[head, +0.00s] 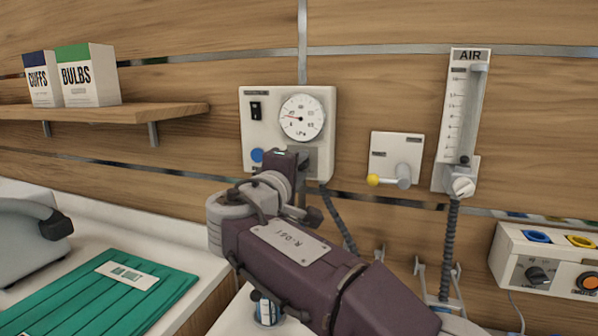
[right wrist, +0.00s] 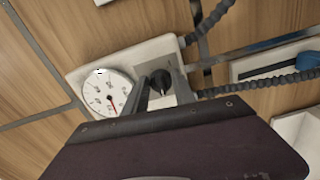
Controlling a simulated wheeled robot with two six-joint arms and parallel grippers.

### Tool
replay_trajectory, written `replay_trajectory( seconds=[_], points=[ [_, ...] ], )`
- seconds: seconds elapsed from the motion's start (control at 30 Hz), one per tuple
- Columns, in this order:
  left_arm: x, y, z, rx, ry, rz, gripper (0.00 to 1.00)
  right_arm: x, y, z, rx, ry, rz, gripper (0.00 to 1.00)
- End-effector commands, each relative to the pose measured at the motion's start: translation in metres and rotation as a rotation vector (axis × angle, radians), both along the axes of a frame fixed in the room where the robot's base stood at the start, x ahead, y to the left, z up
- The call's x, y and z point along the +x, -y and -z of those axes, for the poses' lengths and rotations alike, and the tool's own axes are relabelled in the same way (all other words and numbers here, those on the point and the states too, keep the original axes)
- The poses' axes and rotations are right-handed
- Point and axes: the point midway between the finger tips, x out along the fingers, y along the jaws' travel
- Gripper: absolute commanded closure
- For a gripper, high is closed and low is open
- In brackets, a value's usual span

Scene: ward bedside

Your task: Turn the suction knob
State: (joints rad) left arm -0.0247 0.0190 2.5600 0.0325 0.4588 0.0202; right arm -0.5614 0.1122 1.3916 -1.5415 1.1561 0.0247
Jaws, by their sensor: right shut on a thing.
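The suction unit (head: 268,119) is a white wall panel with a round gauge (head: 302,118), a black switch and a blue disc. The gauge's red needle points left in the head view. The gauge also shows in the right wrist view (right wrist: 107,92). The dark suction knob (right wrist: 160,81) sits beside the gauge in the right wrist view; in the head view my right arm hides it. My right gripper (right wrist: 163,88) is shut on the knob, one finger on each side. In the head view it reaches the panel's lower part. My left gripper is not in view.
Right of the panel are a white outlet with a yellow-tipped lever (head: 388,180) and an AIR flowmeter (head: 463,115). A dark coiled hose (head: 338,222) hangs below the panel. Boxes (head: 88,75) stand on a wooden shelf at left. A green folded item (head: 110,295) lies below.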

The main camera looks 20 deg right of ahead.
Motion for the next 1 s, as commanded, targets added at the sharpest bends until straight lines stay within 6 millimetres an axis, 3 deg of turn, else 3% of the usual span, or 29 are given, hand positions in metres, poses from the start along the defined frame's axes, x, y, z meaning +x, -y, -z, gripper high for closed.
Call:
replay_trajectory(
  seconds=[0.3, 0.33, 0.4, 0.77, 1.0],
  points=[
    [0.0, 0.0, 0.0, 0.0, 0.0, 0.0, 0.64, 0.0, 0.0, 0.0, 0.001, 0.0, 0.001, 1.0],
    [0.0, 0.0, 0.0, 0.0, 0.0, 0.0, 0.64, 0.0, 0.0, 0.0, 0.001, 0.0, 0.001, 0.66],
    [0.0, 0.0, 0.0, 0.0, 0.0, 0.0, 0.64, 0.0, 0.0, 0.0, 0.001, 0.0, 0.001, 0.48],
    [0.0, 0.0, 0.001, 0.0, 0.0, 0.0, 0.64, -0.004, -0.004, 0.001, 0.001, 0.001, -0.001, 0.48],
    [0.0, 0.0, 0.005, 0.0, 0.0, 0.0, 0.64, -0.046, -0.033, 0.001, 0.001, 0.0, -0.006, 0.48]
  ],
)
